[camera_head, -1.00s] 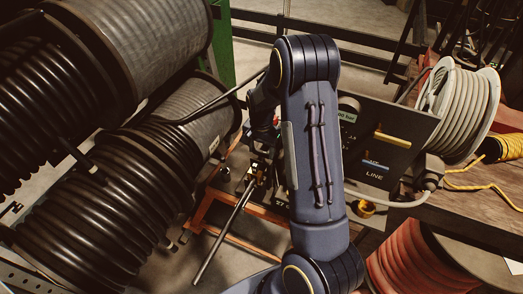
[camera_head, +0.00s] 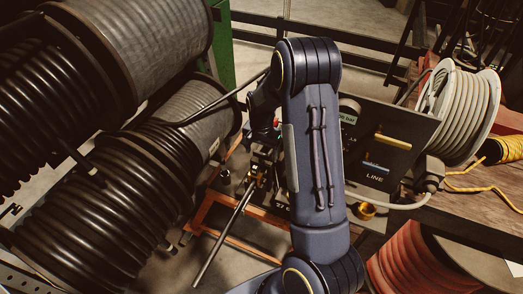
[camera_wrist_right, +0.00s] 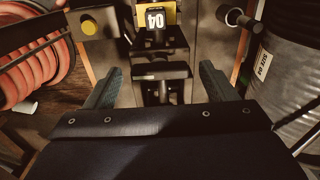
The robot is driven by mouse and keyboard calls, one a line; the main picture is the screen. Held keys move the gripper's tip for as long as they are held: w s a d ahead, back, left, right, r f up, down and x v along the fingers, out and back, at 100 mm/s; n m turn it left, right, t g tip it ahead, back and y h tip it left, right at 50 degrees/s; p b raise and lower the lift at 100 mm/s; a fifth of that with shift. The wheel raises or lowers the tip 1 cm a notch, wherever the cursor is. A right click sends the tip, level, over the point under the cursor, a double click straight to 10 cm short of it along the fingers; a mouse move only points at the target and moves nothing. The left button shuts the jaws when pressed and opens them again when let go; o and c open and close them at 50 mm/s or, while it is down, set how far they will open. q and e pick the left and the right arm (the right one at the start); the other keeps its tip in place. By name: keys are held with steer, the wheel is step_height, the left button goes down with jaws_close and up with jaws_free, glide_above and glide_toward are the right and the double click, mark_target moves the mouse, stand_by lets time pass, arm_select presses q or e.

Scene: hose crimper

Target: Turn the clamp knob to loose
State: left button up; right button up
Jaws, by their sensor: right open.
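My right arm covers the middle of the head view and hides much of the crimper panel (camera_head: 397,132). In the right wrist view my right gripper (camera_wrist_right: 161,70) is open, its two fingers wide apart. Between and beyond the fingers is a dark clamp-like mechanism (camera_wrist_right: 160,71) with a crossbar and a central stem. A block marked 04 (camera_wrist_right: 155,18) stands above it on yellow. I see nothing held between the fingers. I cannot tell for certain which part is the clamp knob. My left gripper is not in view.
Large black hose reels (camera_head: 110,215) fill the left. A long metal bar (camera_head: 222,240) leans out near the orange frame (camera_head: 205,212). A pale hose reel (camera_head: 463,108) and a red hose reel (camera_head: 410,265) stand at the right. A yellow round knob (camera_wrist_right: 88,27) is at upper left in the wrist view.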

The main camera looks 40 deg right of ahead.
mark_target(261, 154)
steer(key=shift+r, duration=0.1)
step_height(261, 154, up, 8)
steer(key=shift+f+b, duration=0.15)
steer(key=shift+b, duration=0.3)
steer(key=shift+f, duration=0.15)
